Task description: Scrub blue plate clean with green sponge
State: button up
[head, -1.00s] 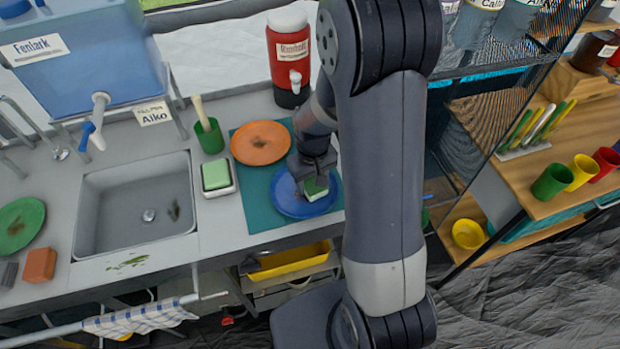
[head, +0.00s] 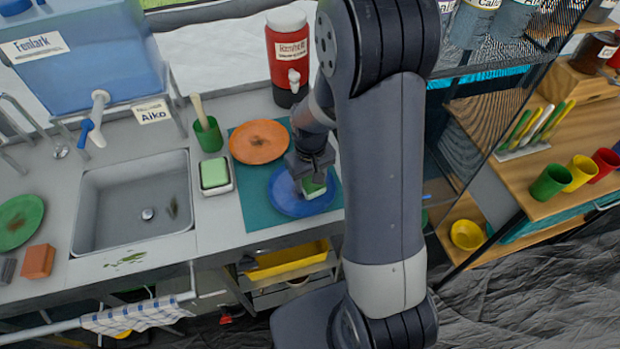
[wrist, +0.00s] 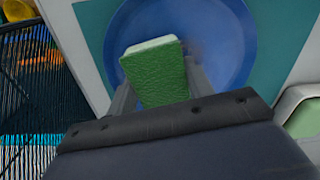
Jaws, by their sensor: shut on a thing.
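The blue plate (head: 286,198) lies on a teal mat (head: 258,212) on the counter, beside an orange plate. It also shows in the wrist view (wrist: 236,45), with a faint dark smudge near the sponge. The green sponge (wrist: 160,72) is between the fingers of my gripper (wrist: 155,88), which is shut on it. In the head view the sponge (head: 313,187) is over the right part of the blue plate. I cannot tell whether it touches the plate. My arm hides part of the mat and counter to the right.
An orange plate (head: 260,142) with a brown stain is on the mat. A second green sponge (head: 214,172) sits in a white tray. The sink (head: 135,205), a green cup (head: 208,135) and a red dispenser (head: 288,60) are nearby. A green plate (head: 18,222) is at far left.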

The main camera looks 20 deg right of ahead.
aim_at(308, 179)
jog(key=r, duration=0.1)
jog(key=r+p, duration=0.1)
jog(key=r, duration=0.1)
jog(key=shift+a, duration=0.35)
jog(key=shift+d+r+p, duration=0.1)
jog(key=shift+r+p, duration=0.5)
jog(key=shift+r, duration=0.2)
jog(key=shift+r+p, duration=1.1)
jog(key=shift+r, duration=0.45)
jog(key=shift+f, duration=0.1)
